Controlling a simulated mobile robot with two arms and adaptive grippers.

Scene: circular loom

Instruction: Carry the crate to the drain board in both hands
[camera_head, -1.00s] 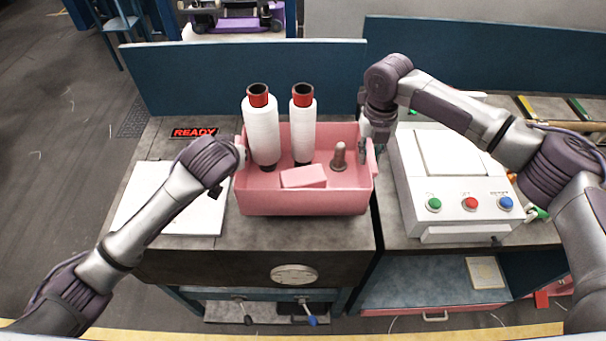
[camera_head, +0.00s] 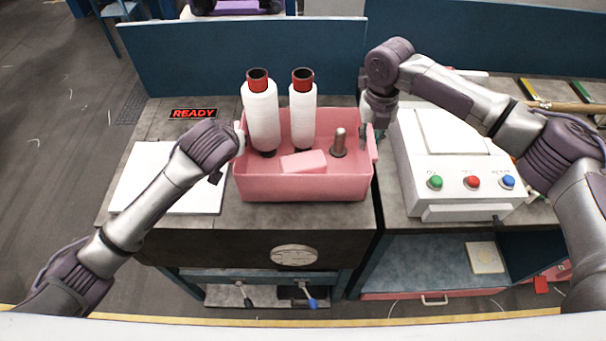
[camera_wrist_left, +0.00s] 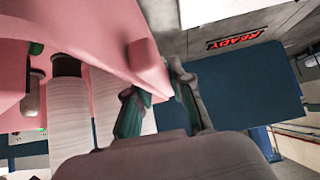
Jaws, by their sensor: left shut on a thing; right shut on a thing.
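The pink crate (camera_head: 302,188) is level at the middle of the grey counter; I cannot tell whether its base touches it. It holds two white yarn cones with red tops (camera_head: 262,118) (camera_head: 303,112), a pink block (camera_head: 303,162) and a grey-brown peg (camera_head: 339,143). My left gripper (camera_head: 239,142) is shut on its left wall; the left wrist view shows the fingers (camera_wrist_left: 160,95) at the pink rim (camera_wrist_left: 148,66). My right gripper (camera_head: 370,138) is shut on its right wall, fingertips partly hidden. A flat white board (camera_head: 150,182), possibly the drain board, lies left of the crate.
A white control box (camera_head: 465,196) with green, red and blue buttons stands close on the right. A blue panel (camera_head: 240,60) rises behind the counter. A READY sign (camera_head: 194,114) lies at the back left. Bare counter (camera_head: 300,218) shows in front of the crate.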

